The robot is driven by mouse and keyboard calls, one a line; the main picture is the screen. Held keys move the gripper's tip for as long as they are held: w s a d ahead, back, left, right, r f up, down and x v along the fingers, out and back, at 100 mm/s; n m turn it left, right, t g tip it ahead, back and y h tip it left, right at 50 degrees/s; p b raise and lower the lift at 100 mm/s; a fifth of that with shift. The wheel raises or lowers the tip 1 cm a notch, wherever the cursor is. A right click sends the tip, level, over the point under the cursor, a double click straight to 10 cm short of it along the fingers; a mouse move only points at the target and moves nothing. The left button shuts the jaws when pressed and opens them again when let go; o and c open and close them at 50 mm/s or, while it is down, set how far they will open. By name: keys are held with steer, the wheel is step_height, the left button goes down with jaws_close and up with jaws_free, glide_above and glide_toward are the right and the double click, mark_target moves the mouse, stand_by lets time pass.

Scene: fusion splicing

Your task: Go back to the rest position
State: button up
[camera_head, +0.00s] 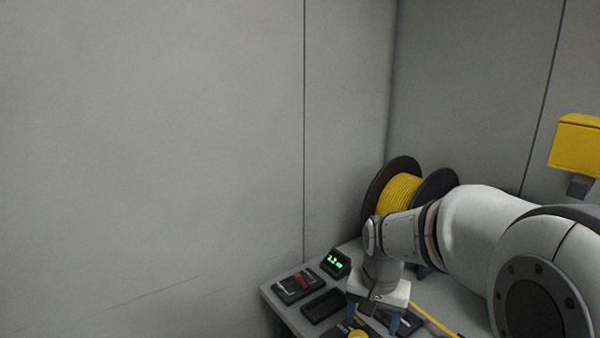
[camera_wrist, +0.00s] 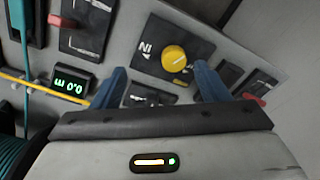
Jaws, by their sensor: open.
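My gripper (camera_head: 373,324) is in the lower right of the head view, pointing down over the workbench. Its two blue fingers are spread apart with nothing between them. In the wrist view my gripper (camera_wrist: 160,76) is open above the bench, and a round yellow knob (camera_wrist: 174,58) on a dark plate lies just beyond the fingertips. The knob also shows in the head view (camera_head: 358,334), at the bottom edge. I cannot tell how high the fingertips are above the plate.
A small display (camera_head: 336,262) with green digits and a dark device with a red part (camera_head: 298,286) stand left of my gripper. A yellow cable spool (camera_head: 398,193) stands behind my arm. A yellow box (camera_head: 576,145) is at right. Teal cable (camera_wrist: 22,60) shows in the wrist view.

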steer(key=s+r+n+p, duration=0.1)
steer(key=s+r+n, duration=0.1)
steer(key=s, duration=0.5)
steer(key=s+r+n+t+p, duration=0.1)
steer(key=s+r+n, duration=0.1)
steer(key=s, duration=0.5)
steer(key=shift+r+n+t, duration=0.3)
steer(key=shift+r+n, duration=0.1)
steer(key=shift+c, duration=0.6)
